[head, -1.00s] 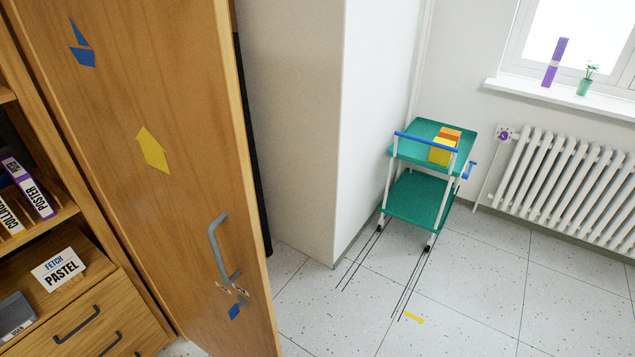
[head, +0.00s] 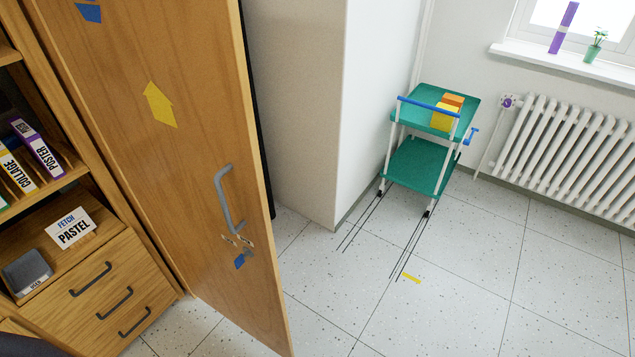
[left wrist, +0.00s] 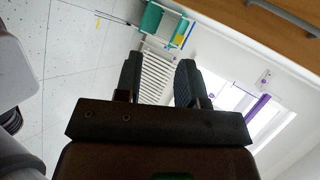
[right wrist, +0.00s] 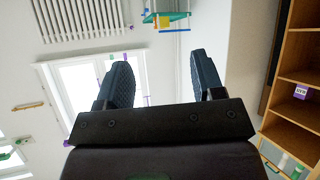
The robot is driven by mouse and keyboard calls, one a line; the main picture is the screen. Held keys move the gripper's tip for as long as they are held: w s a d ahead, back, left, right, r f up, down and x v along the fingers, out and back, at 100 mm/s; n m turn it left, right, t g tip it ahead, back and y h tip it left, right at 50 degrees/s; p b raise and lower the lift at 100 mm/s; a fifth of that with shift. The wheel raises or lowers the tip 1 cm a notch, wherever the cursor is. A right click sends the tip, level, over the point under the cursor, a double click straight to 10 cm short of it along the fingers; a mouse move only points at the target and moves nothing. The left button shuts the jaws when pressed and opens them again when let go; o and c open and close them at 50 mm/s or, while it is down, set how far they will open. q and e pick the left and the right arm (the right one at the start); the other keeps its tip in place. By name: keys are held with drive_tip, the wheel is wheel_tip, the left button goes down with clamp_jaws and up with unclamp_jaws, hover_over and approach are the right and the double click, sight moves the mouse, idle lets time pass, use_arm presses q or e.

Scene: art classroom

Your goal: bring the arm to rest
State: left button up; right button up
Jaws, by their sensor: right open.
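My left gripper (left wrist: 160,82) shows in the left wrist view with its two dark fingers apart and nothing between them. My right gripper (right wrist: 160,80) shows in the right wrist view, also open and empty. Neither gripper shows in the head view. Neither gripper touches anything in these frames.
An open wooden cabinet door (head: 175,130) with a grey handle stands close at the left. Beside it are drawers (head: 95,290) and shelves with binders (head: 38,150). A green cart (head: 420,165) stands by the wall near a radiator (head: 570,150). The floor (head: 470,300) in front is clear.

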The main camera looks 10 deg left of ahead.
use_arm(q)
drive_tip(key=w+a+f+n+g+h, duration=0.1)
drive_tip(key=w+a+f+n, duration=0.25)
drive_tip(key=f+n, duration=0.3)
drive_tip(key=w+a+f+n+h, duration=0.1)
drive_tip(key=w+a+f+n, duration=0.3)
drive_tip(key=n, duration=0.4)
drive_tip(key=shift+n+t, duration=0.25)
drive_tip(key=shift+t, duration=0.05)
drive_tip(key=w, duration=0.1)
drive_tip(key=w+a, duration=0.1)
drive_tip(key=w, duration=0.1)
drive_tip(key=w+a+r, duration=0.1)
drive_tip(key=shift+w, duration=0.3)
